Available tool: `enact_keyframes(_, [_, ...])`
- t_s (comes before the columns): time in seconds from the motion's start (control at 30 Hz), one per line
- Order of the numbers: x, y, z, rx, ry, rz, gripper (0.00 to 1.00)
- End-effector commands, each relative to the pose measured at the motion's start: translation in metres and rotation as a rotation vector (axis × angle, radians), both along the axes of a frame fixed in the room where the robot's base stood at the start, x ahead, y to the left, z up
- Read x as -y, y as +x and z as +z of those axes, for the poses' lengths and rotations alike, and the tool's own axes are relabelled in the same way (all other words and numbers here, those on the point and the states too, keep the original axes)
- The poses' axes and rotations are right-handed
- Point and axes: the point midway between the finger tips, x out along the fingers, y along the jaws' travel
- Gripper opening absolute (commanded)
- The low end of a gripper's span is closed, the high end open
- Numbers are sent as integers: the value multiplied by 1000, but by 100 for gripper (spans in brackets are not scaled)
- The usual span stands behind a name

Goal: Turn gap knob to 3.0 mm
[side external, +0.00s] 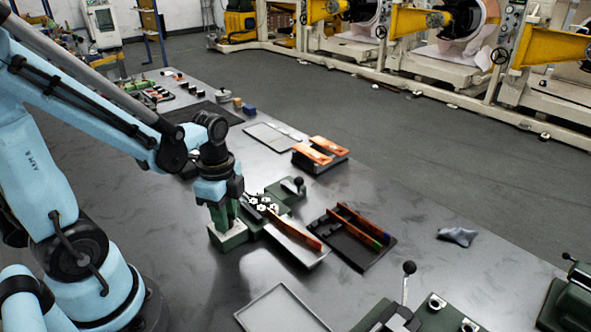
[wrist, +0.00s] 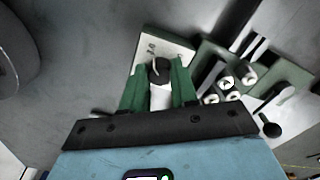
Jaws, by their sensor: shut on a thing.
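The green roller device (side external: 234,240) stands on the bench, with several pale rollers (side external: 262,203) and a lever with a black ball. In the wrist view the gap knob (wrist: 160,68) is a dark round knob with a light pointer mark, on a pale dial plate (wrist: 148,46) with small markings too blurred to read. My gripper (side external: 224,222) points down over the device's near end. In the wrist view its green fingers (wrist: 158,80) are shut on the knob, one on each side. In the side view the fingers hide the knob.
A pale sloping chute (side external: 295,240) with a copper strip adjoins the rollers. A dark tray (side external: 345,245) with strips lies to the right, copper pieces (side external: 320,150) behind. A grey tray (side external: 283,310), a lever fixture (side external: 395,318) and a cloth (side external: 458,235) are also on the bench.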

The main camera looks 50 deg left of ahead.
Motion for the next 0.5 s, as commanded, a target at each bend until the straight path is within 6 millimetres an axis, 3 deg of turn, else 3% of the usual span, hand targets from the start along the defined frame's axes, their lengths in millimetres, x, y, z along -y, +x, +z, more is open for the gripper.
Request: enact_keyframes(0.5, [0,0,0,0,0,-63,0])
